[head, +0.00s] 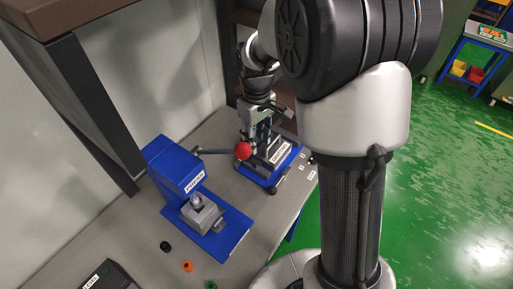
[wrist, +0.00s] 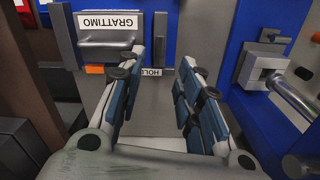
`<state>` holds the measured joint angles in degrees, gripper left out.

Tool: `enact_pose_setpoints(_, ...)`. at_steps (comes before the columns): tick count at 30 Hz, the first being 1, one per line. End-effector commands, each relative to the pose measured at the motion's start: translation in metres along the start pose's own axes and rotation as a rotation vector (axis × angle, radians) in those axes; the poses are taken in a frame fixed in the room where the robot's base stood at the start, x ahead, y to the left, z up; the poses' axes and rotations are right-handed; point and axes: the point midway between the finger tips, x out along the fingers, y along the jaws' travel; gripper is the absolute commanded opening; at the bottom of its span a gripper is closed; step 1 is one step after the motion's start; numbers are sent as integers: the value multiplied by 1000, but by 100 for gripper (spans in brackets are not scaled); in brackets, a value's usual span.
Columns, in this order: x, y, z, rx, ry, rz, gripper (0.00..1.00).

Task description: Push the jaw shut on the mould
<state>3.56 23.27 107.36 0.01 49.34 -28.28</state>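My gripper (wrist: 163,72) is open in the wrist view, its two blue-padded fingers apart with nothing seen between them. In the head view my gripper (head: 264,130) hangs over a fixture on a blue base (head: 252,172). A grey block with a white label (head: 281,153) sits on that base. In the wrist view a grey block with a label (wrist: 108,22) lies beyond the left finger, with a small orange piece (wrist: 95,69) below it. I cannot tell which part is the jaw and which the mould; my arm and fingers hide some of the fixture.
A blue press (head: 175,170) stands left of the fixture on the grey bench (head: 130,235). A lever with a red ball (head: 243,150) reaches toward my gripper. A grey clamp with a rod (wrist: 265,66) is at right in the wrist view. Small caps (head: 187,266) lie in front.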

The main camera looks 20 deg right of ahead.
Motion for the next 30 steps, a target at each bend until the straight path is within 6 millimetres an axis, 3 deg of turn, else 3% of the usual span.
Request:
enact_pose_setpoints(4,-12,0,0,0,1,0,33)
enact_pose_setpoints(13,-14,0,0,0,0,0,33)
enact_pose_setpoints(17,-18,-5,-1,-55,-5,8,24)
enact_pose_setpoints(20,-30,-20,-2,-244,-22,38,17)
enact_pose_setpoints(27,-75,-72,-3,-1025,-128,159,1)
enact_pose_setpoints(30,-89,-88,-3,-1298,-178,199,0)
